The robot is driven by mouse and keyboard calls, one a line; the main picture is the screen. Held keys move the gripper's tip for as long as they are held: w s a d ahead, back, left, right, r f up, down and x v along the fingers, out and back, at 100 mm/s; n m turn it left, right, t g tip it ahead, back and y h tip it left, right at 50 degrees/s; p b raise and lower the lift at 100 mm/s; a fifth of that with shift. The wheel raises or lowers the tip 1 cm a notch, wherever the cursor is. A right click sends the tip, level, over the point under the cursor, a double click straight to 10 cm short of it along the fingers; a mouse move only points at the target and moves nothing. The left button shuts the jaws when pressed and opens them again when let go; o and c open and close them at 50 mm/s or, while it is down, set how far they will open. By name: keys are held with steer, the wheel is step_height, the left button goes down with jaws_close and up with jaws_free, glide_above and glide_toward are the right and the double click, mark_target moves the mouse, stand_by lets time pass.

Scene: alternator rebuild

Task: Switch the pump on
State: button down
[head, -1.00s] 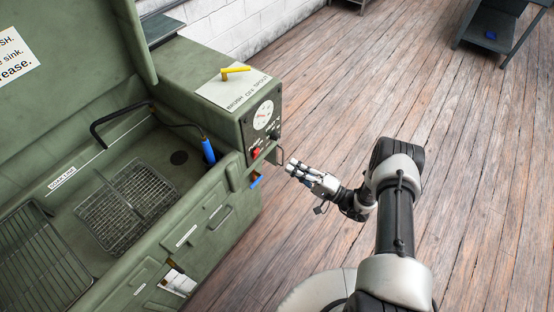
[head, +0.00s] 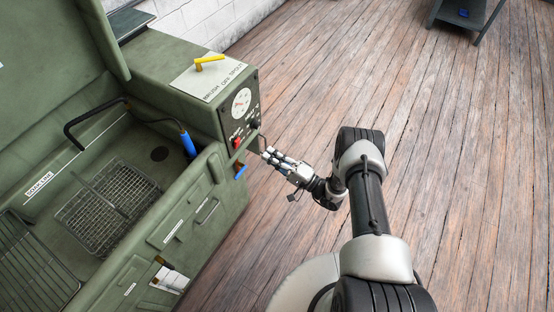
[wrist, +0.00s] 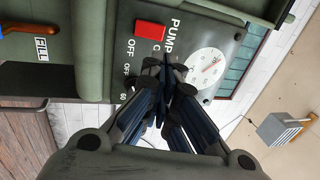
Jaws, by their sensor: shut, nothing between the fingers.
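The red pump switch (head: 237,142) sits on the front panel of the green control box (head: 171,78), low and left of a round white dial (head: 241,102). In the wrist view the red switch (wrist: 150,35) shows large beside the PUMP lettering, with OFF printed near it. I cannot tell which way the switch is set. My gripper (head: 267,153) is shut and empty, to the right of the switch and pointing at the panel. In the wrist view my shut fingertips (wrist: 167,68) lie below and right of the switch and cover part of the panel; they appear apart from the switch.
A yellow lever (head: 209,62) stands on the box top by the BRUSH OFF SPOUT label. A black knob (head: 254,124) is beside the switch. The green sink holds a wire basket (head: 108,193) and a blue-handled tool (head: 188,144).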

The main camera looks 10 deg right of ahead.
steer(key=b, duration=0.2)
glide_toward(238, 134)
steer(key=x, duration=0.5)
steer(key=shift+r+p, duration=0.1)
steer(key=shift+p, duration=0.25)
steer(key=shift+w+a+r+h+p, duration=0.15)
steer(key=shift+h+p, duration=0.15)
steer(key=shift+p, duration=0.05)
